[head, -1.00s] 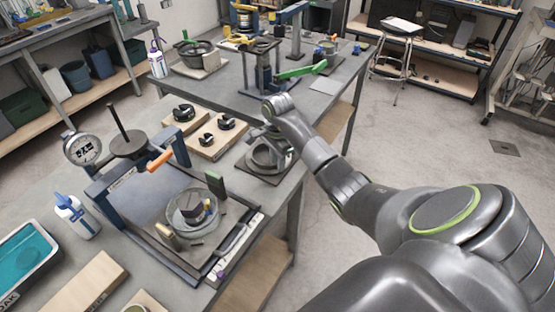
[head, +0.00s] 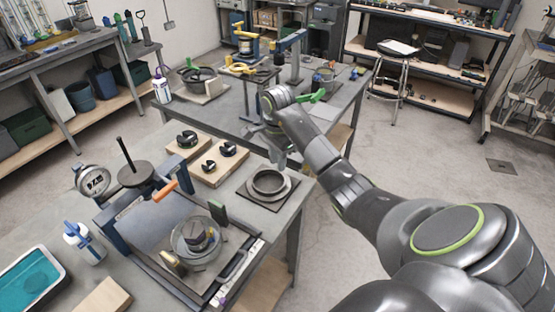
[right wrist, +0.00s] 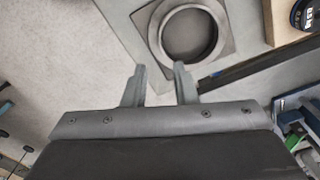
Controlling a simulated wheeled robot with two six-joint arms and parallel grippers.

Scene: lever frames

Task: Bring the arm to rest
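My right arm (head: 345,190) reaches in from the lower right of the head view. Its gripper (head: 279,160) points down above the bench, just beyond a grey ring on a dark square plate (head: 270,200). In the right wrist view the two fingers of the gripper (right wrist: 159,70) are apart with nothing between them. The ring (right wrist: 163,50) shows past the fingertips there, and the fingers do not touch it. A green lever (head: 315,96) on the far bench shows partly behind my wrist in the head view. My left gripper is not in view.
A frame with a dial gauge (head: 93,181) and an orange handle stands on the near bench. Wooden blocks with black clamps (head: 210,162) lie behind it. A teal tray (head: 32,282) is at lower left. Open floor lies right of the benches.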

